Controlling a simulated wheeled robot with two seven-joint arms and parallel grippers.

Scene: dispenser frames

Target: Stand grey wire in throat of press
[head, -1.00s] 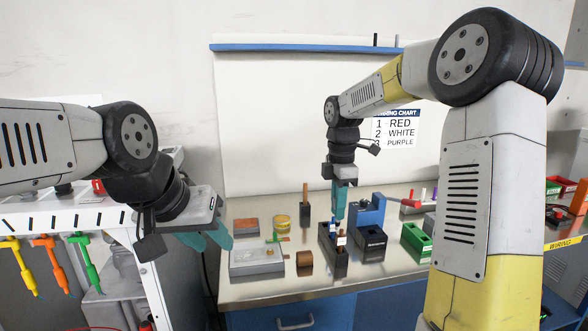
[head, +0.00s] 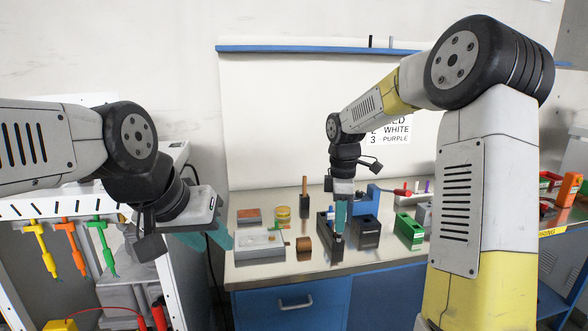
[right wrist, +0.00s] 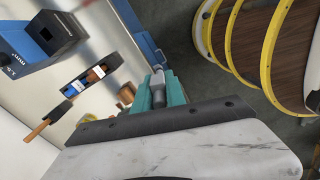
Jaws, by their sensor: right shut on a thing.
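My right gripper (head: 339,222) points down over the front end of the black rack (head: 324,226). In the right wrist view its teal fingers (right wrist: 158,92) are shut on a grey piece, which I take as the grey wire (right wrist: 157,76); its lower end is hard to make out. The blue and black block, apparently the press (head: 367,230), stands just right of the rack. In the right wrist view this press (right wrist: 12,44) is at the upper left, with a dark square opening, apart from the held piece. My left gripper (head: 212,238) is open and empty, left of the bench.
The rack holds pieces with white labels. A grey plate (head: 258,243), a brown cylinder (head: 304,246) and a yellow round container (head: 282,214) stand left of it. A green block (head: 408,230) stands right of the press. Yellow-rimmed reels (right wrist: 265,45) show beside the bench.

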